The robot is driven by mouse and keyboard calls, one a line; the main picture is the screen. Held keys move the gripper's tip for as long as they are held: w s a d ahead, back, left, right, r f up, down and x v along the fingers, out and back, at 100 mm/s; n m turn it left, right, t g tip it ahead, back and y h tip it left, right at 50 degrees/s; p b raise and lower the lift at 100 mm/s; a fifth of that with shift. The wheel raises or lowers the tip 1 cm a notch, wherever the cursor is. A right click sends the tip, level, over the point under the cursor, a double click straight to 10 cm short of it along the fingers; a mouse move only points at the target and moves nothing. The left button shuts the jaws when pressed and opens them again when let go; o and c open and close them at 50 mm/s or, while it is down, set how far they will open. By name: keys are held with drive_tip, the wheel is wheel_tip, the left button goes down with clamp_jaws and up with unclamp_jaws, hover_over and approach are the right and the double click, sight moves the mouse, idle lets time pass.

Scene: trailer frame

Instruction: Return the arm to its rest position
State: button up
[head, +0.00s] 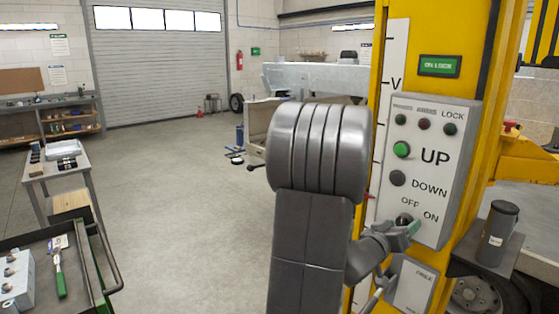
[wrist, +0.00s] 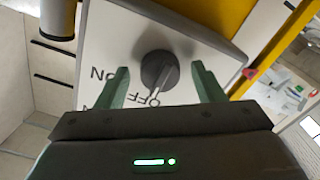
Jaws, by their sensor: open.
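My gripper (head: 411,227) is at the lower part of a light grey control panel (head: 428,170) on a yellow post, by the OFF and ON lettering. In the wrist view my gripper (wrist: 160,68) is open, with one green finger on each side of a dark rotary knob (wrist: 158,70). A gap shows between the knob and each finger. The knob's pointer lies close to the OFF lettering. In the head view the knob (head: 404,219) is partly hidden by my gripper. My grey arm fills the middle of the head view.
A dark cylinder (head: 497,232) stands on a shelf right of the panel. A tool cart (head: 88,262) and a small table (head: 78,173) stand at the left. The floor (head: 185,170) between the cart and my arm is largely clear.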

drive_tip(key=s+a+m+b, duration=0.3)
drive_tip(key=s+a+m, duration=0.1)
drive_tip(key=a+m, duration=0.1)
drive_tip(key=shift+s+a+m+b, duration=0.4)
idle(0.5)
